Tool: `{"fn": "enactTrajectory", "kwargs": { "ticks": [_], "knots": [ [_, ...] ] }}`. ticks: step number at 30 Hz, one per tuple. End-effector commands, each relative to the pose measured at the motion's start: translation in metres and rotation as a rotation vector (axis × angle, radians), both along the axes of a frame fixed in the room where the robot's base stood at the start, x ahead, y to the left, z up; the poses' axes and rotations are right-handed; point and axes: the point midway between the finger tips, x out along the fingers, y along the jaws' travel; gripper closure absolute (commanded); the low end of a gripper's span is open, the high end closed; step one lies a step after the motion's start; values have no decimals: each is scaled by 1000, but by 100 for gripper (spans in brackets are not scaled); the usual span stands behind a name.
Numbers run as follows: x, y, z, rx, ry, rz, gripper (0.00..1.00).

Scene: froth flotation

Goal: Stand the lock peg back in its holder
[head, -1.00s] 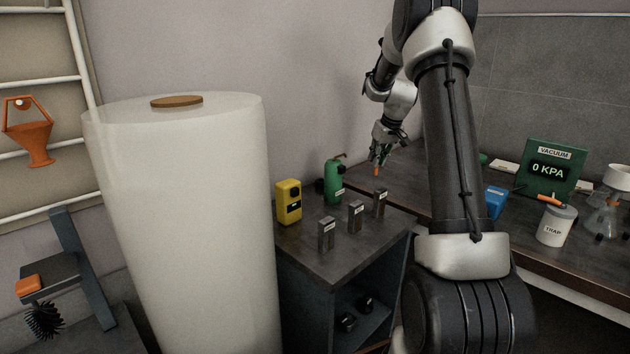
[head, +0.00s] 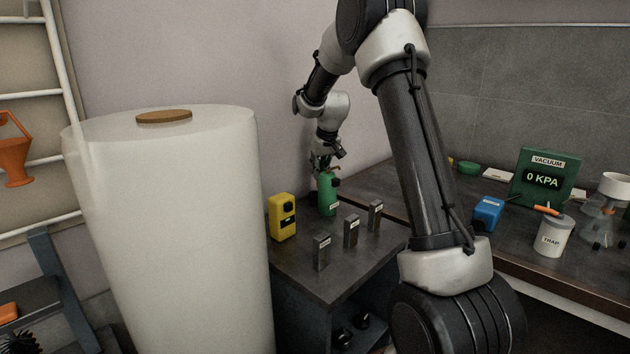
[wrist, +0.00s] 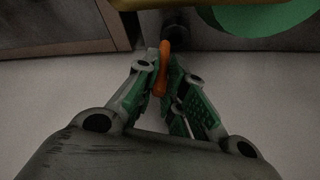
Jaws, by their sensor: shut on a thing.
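My gripper (wrist: 163,80) is shut on the orange lock peg (wrist: 163,68), which sticks out past the fingertips in the wrist view. In the head view my gripper (head: 322,163) is by the top of the green bottle, over the far side of the dark cabinet top; the peg cannot be made out there. Three small grey labelled blocks (head: 321,253) (head: 351,231) (head: 375,215) stand upright in a row on the cabinet, apart from my gripper. Their labels are too small to read, and I cannot tell which is the peg's holder.
A green bottle (head: 327,196) and a yellow device (head: 282,217) stand on the cabinet top (head: 310,282) near my gripper. A big white cylinder (head: 165,220) rises on the left. The bench at right holds a vacuum display (head: 545,180), a blue box (head: 488,212) and a trap jar (head: 550,235).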

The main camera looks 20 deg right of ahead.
Motion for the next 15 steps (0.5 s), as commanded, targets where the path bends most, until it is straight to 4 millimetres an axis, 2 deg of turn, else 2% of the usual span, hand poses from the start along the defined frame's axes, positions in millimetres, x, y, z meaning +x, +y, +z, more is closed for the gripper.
{"fn": "enactTrajectory", "kwargs": {
  "ticks": [3,9,15],
  "knots": [
    [3,14,0,1,0,4,100],
    [3,13,-33,1,2,0,100],
    [3,12,-36,0,1,0,100]
  ]
}}
